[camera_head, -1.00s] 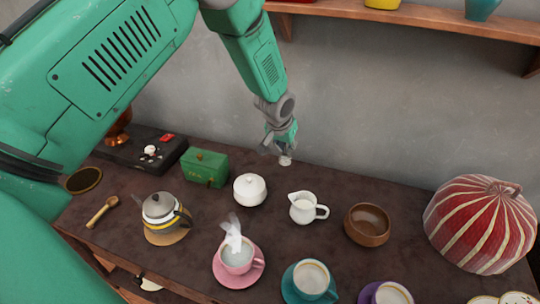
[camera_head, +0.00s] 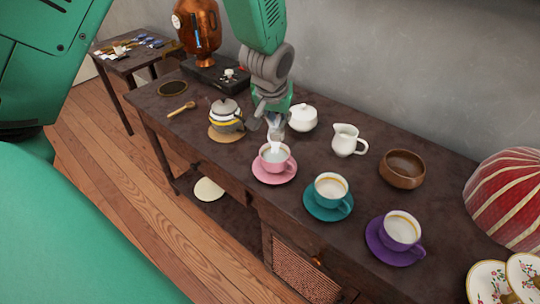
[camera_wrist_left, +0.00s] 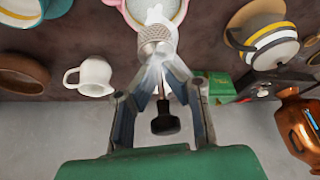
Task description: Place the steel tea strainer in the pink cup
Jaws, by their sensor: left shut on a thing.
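My left gripper (camera_head: 274,118) hangs just above and behind the cup, pointing down. It is shut on the steel tea strainer, whose round mesh bowl (camera_wrist_left: 154,36) and dark handle end (camera_wrist_left: 165,123) show in the wrist view. There the bowl overlaps the near side of the pink cup (camera_wrist_left: 130,17). In the head view, steam and the fingers partly hide the strainer, and its exact height over the rim cannot be told. My right gripper is not in view.
A teal cup (camera_head: 331,187) and a purple cup (camera_head: 402,228) stand to the right. A white lidded pot (camera_head: 303,117), white jug (camera_head: 345,138) and brown bowl (camera_head: 402,169) stand behind. The table's front edge is close to the cups.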

